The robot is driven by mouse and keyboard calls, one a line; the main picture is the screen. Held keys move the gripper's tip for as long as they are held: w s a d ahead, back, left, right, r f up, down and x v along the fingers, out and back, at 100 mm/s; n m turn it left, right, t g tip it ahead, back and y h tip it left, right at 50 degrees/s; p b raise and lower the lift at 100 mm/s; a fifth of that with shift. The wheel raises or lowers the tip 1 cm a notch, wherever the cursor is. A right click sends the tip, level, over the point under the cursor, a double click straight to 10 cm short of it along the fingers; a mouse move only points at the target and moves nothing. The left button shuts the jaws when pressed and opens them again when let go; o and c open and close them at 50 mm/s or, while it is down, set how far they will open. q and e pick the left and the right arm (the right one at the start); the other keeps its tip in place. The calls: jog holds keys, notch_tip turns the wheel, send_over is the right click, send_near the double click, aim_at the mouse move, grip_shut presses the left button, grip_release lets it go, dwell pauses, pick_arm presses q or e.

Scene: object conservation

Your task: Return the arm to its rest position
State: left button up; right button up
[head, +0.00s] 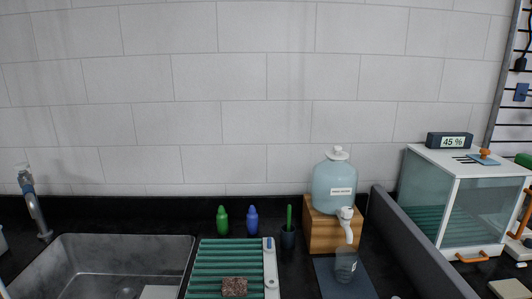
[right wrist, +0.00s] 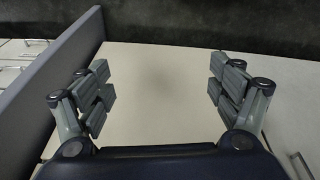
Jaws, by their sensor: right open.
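My right gripper (right wrist: 160,92) shows in the right wrist view with its two fingers spread wide apart. Nothing is between the fingers. Behind them is a plain pale surface (right wrist: 155,65) with a dark surface beyond its edge. Neither gripper nor arm shows in the head view, so my left gripper is not in view.
A grey partition (head: 420,245) runs along the counter; a panel (right wrist: 50,85) also stands left of the right gripper. The head view shows a sink (head: 85,250), green rack (head: 225,262), water jug (head: 335,188) on a wooden stand, glass (head: 345,265) and glass cabinet (head: 485,215).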

jog(key=s+f, duration=0.3)
jog(key=f, duration=0.4)
jog(key=s+f, duration=0.3)
jog(key=f, duration=0.5)
jog(key=s+d+f+g, duration=0.1)
jog(key=s+d+f, duration=0.2)
jog(key=s+f, duration=0.7)
jog(key=s, duration=0.3)
jog(key=shift+g, duration=0.4)
jog(key=shift+d, duration=0.1)
